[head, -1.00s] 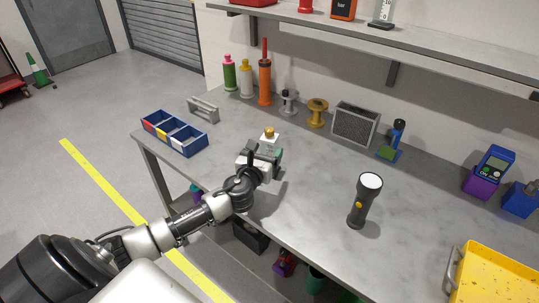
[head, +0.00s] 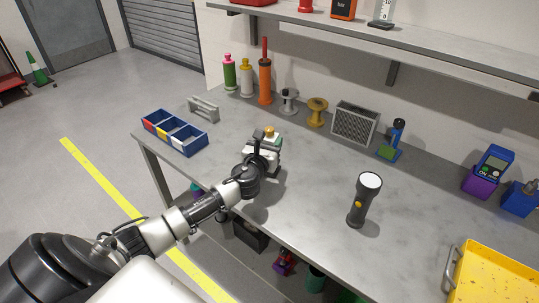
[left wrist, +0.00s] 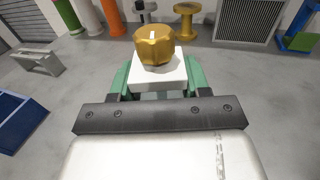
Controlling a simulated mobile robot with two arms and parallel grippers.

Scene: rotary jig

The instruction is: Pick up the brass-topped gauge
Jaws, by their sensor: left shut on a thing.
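The gauge has a ribbed brass knob (left wrist: 155,45) on a white block (left wrist: 158,73), seen close up in the left wrist view. In the head view its brass top (head: 269,130) shows just past my left gripper (head: 271,145). My left gripper is shut on the gauge, with its green-padded fingers (left wrist: 158,83) on both sides of the white block. The gauge looks upright. Its lower part is hidden by the gripper, and I cannot tell whether it touches the bench. My right gripper is not in view.
On the grey bench (head: 310,185) stand a flashlight (head: 364,202) to the right and a blue divided bin (head: 174,133) to the left. Spools (head: 316,112), bottles (head: 246,78) and a grey speaker-like box (head: 354,123) stand along the back. A yellow tray (head: 492,280) is at the front right.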

